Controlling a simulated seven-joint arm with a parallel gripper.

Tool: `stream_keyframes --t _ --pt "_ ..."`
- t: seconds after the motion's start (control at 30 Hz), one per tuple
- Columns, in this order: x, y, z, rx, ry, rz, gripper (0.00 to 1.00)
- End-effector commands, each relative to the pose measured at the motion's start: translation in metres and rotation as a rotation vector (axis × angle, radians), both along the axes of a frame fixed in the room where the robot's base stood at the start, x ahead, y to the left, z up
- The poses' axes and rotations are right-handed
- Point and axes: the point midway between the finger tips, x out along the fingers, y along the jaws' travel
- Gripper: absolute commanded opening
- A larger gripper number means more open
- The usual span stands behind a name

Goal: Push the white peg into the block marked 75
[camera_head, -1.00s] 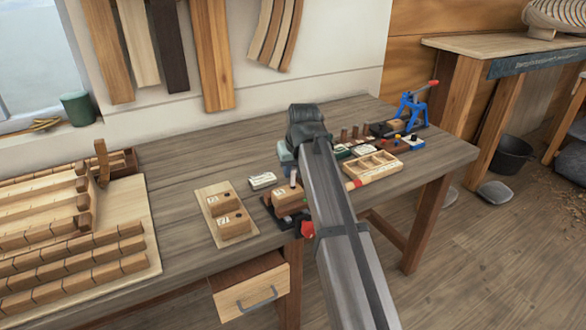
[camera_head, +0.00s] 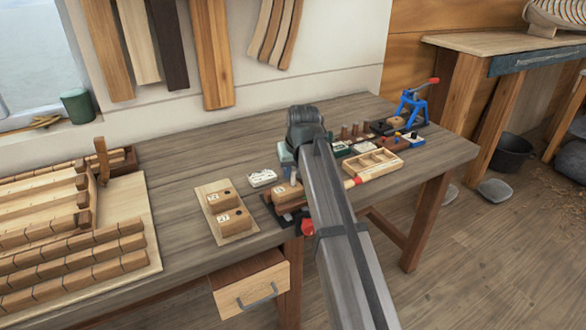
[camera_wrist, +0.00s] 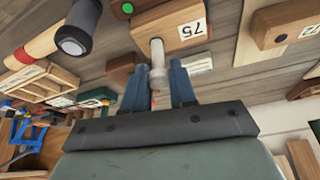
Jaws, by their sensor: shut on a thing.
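The block marked 75 (camera_wrist: 183,28) is at the top middle of the wrist view, its label and top face showing. It also shows in the head view (camera_head: 287,193), on the bench just left of my arm. My gripper (camera_wrist: 159,74) is shut on the white peg (camera_wrist: 157,58), with one blue finger on each side. The peg points at the block, and its far end meets the block's face at the hole. How deep it sits I cannot tell. In the head view my arm hides the gripper's fingers.
Two similar blocks stand on a board (camera_head: 204,190) left of the block; one (camera_wrist: 264,28) shows in the wrist view. A sectioned tray (camera_head: 372,166), a blue press (camera_head: 412,106) and a red-and-cream handle (camera_wrist: 28,52) lie to the other side. Bare bench lies behind the board.

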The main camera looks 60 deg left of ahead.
Motion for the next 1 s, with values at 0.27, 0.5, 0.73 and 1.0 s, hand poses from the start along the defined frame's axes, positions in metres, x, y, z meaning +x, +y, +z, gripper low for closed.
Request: stream_keyframes --t 0.27,0.5,0.73,1.0 --pt "0.000 0.000 -0.006 0.000 0.000 0.000 0.00" --pt "0.000 0.000 -0.010 0.001 0.000 0.000 0.00" --pt "0.000 0.000 -0.015 0.000 0.000 0.000 0.00" --pt "0.000 0.000 -0.016 -0.001 0.000 0.000 0.39"
